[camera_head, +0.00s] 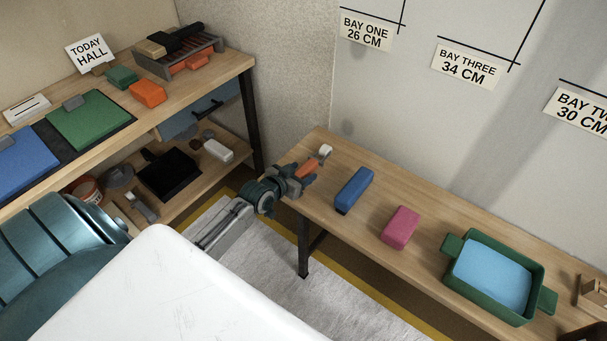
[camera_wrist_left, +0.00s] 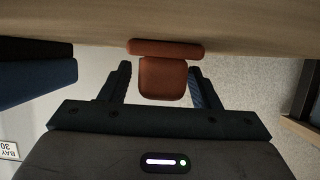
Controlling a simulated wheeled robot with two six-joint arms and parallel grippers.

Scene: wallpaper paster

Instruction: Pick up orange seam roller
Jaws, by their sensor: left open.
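The orange seam roller (camera_head: 309,169) lies at the far left end of the wooden bench, its orange handle toward my arm and its pale roller head (camera_head: 325,151) pointing away. My left gripper (camera_head: 303,174) is at that end of the bench, open, with its fingers around the handle. In the left wrist view, the orange handle (camera_wrist_left: 163,78) sits between the two spread fingers (camera_wrist_left: 160,72), with a gap showing on each side. The roller head cannot be made out in that view. My right gripper is not in view.
On the same bench (camera_head: 330,212) are a blue block (camera_head: 354,190), a pink block (camera_head: 400,227) and a green tray (camera_head: 457,276) with light blue contents. A wall with bay signs (camera_head: 466,69) stands behind. A shelf unit (camera_head: 220,78) with boards and tools stands left.

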